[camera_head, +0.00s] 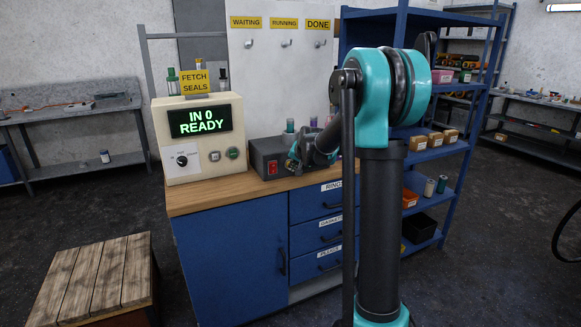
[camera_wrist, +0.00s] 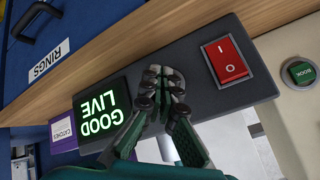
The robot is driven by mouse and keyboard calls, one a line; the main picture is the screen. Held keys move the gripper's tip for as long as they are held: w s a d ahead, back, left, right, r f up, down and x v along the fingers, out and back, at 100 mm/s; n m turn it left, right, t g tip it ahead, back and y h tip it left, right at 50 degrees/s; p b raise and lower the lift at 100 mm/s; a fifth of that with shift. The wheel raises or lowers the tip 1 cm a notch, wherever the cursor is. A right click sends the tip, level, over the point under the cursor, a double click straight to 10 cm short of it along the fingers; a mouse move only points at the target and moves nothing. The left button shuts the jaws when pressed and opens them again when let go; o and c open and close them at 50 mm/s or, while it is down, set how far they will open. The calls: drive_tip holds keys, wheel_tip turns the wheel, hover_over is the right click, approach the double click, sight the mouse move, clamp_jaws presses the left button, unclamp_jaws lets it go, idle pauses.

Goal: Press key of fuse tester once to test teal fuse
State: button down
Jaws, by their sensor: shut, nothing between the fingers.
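The fuse tester is a dark grey box (camera_head: 262,146) on the wooden bench top. In the wrist view its front panel (camera_wrist: 190,50) carries a red rocker switch (camera_wrist: 227,62) and a lit display (camera_wrist: 103,115) with green words GOOD and LIVE. My gripper (camera_wrist: 163,80) is shut and empty, its fingertips at the panel between display and switch. Whether they touch it I cannot tell, and any key there is hidden behind them. In the head view my gripper (camera_head: 296,158) is at the tester's front. A teal cylinder (camera_head: 290,126) stands at the tester; I cannot tell if it is the fuse.
A beige box (camera_head: 187,165) with an IN 0 READY display, a knob and a green button (camera_head: 233,153) stands left of the tester. A board with hooks (camera_head: 285,75) rises behind. Blue shelving (camera_head: 400,20) stands right. A wooden platform (camera_head: 95,280) is at front left.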

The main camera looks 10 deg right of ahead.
drive_tip(key=s+d, duration=0.1)
drive_tip(key=s, duration=0.4)
drive_tip(key=shift+s+d, duration=0.4)
idle(0.7)
drive_tip(key=s+d+f+n+g, duration=0.1)
drive_tip(key=s+f, duration=0.3)
drive_tip(key=s, duration=0.8)
drive_tip(key=s+d+f+n+g+h, duration=0.1)
drive_tip(key=s+f, duration=0.4)
drive_tip(key=s, duration=0.8)
drive_tip(key=s+d+f+n+g, duration=0.1)
drive_tip(key=s+f, duration=0.4)
drive_tip(key=s, duration=0.8)
drive_tip(key=shift+s+n+g+h, duration=0.2)
drive_tip(key=shift+n+g+h, duration=0.2)
drive_tip(key=shift+n+g, duration=0.45)
